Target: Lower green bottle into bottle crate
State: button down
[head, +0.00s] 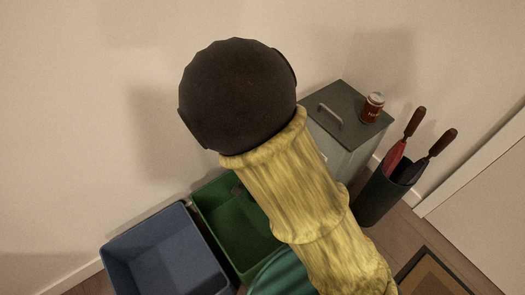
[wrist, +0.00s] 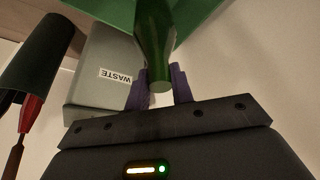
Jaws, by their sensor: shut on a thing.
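The green bottle (wrist: 153,40) is between the purple fingers of my gripper (wrist: 159,88), which is shut on it. Its narrow end is toward the wrist camera and its wider part points away, up the picture. A green crate (wrist: 215,12) fills the top of the wrist view behind the bottle. It also shows in the head view (head: 212,212), open at the top, partly covered by my arm. I cannot tell how far the bottle is from the crate's floor or walls. In the head view my arm hides the gripper and the bottle.
A blue bin (head: 150,240) stands left of the green crate.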

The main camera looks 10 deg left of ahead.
jog(key=shift+s+a+f, duration=0.4)
jog(key=shift+s+f, duration=0.15)
jog(key=shift+s, duration=0.1)
jog(key=shift+s+a+f, duration=0.4)
jog(key=shift+s+f, duration=0.15)
jog(key=shift+s, duration=0.05)
jog(key=shift+w+r, duration=0.1)
jog(key=shift+w, duration=0.05)
jog(key=shift+w, duration=0.25)
notch_tip(320, 180, down, 22)
jog(key=b, duration=1.2)
jog(key=shift+b, duration=0.3)
dwell(3.2)
dwell(0.7)
